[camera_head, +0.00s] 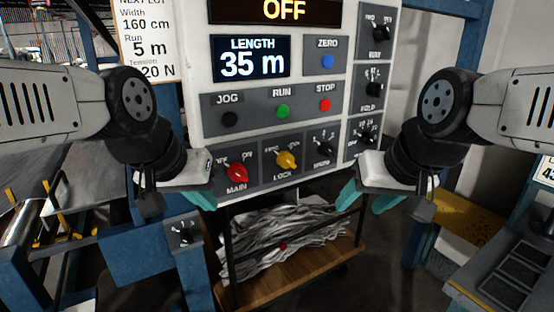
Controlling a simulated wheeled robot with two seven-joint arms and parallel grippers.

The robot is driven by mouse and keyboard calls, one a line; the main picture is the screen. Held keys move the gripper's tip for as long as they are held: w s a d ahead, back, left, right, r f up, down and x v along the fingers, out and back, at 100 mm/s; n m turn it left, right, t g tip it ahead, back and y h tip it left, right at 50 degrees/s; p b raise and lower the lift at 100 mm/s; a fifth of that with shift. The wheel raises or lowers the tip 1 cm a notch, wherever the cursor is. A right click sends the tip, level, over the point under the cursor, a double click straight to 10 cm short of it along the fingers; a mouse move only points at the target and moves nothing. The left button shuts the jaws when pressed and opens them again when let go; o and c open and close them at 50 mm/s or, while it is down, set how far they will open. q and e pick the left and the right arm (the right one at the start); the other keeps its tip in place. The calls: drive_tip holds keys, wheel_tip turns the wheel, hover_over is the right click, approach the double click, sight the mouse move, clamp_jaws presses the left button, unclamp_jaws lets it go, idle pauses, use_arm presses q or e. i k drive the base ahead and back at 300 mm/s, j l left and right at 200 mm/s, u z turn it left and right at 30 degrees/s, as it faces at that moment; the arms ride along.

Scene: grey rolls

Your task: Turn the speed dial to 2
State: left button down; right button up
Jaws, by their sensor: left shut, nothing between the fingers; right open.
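The control panel (205,82) faces me. In its bottom row, right of the yellow lock knob (286,160), a small black dial (325,150) has a blurred label that looks like SPEED. Its pointer setting is too small to read. My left gripper (205,198), with teal fingertips, is shut and empty below and left of the red main knob (237,173). My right gripper (368,200) is open and empty, below and right of the black dial. Neither gripper touches the dial.
More black dials (372,85) line the panel's right column. Jog, run (282,111) and stop buttons sit above the bottom row. The top display (284,10) reads OFF; the length display (252,60) reads 35 m. A wooden shelf (300,272) with crumpled grey material stands below.

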sight(324, 149)
drive_tip(key=k+l+z, duration=0.2)
drive_tip(key=z, duration=0.15)
drive_tip(key=k+l+z, duration=0.3)
drive_tip(key=i+j, duration=0.05)
drive_tip(key=i, duration=0.05)
